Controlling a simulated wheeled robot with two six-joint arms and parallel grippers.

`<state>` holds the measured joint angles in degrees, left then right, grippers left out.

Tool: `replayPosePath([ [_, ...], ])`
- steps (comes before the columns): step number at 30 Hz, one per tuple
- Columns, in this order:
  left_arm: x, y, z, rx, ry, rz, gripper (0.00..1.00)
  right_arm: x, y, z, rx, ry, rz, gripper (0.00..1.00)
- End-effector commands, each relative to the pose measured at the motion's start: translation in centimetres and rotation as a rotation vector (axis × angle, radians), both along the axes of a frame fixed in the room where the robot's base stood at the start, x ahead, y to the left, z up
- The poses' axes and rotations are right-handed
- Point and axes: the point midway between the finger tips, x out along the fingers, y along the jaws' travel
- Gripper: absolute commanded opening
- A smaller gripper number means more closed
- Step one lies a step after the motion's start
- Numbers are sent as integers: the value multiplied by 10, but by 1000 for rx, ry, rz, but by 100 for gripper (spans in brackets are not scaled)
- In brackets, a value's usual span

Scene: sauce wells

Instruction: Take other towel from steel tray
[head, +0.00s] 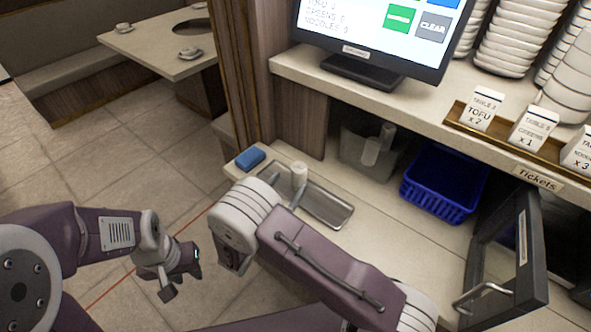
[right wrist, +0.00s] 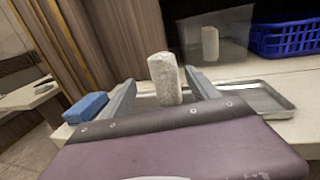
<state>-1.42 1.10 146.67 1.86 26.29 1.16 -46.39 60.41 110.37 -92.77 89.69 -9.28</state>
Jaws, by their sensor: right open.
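A white rolled towel (head: 300,171) stands upright at the steel tray (head: 331,211) on the counter; it also shows in the right wrist view (right wrist: 165,78). My right gripper (head: 285,187) is open, its fingers on either side of the towel with gaps showing in the right wrist view (right wrist: 161,95). The towel's lower end is partly hidden by my wrist there. My left gripper (head: 182,273) hangs over the floor to the left, away from the tray; its jaw opening is unclear.
A blue block (head: 250,158) lies left of the tray. A grey bin (head: 358,152) with pale cylinder shapes and a blue basket (head: 444,183) stand behind. An open dark door (head: 507,255) is at right. A ticket rail (head: 508,143) and screen (head: 375,35) are above.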

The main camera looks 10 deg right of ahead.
Motion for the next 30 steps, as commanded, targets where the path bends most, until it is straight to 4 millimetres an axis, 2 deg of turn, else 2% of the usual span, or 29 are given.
replayPosePath([
  [6,0,0,7,0,0,0,32,23,-22,2,1,1,-6,70],
  [12,0,0,9,0,0,0,32,30,-29,1,2,1,-4,70],
  [19,0,0,19,0,0,0,32,57,-58,4,2,1,-8,70],
  [22,0,0,20,0,0,0,32,64,-63,4,2,1,-6,70],
  [28,0,0,19,0,0,0,32,65,-63,3,2,1,-3,70],
  [29,0,0,19,0,0,0,32,65,-63,3,2,1,-4,64],
  [30,0,0,19,0,0,0,32,65,-63,3,2,1,-4,53],
])
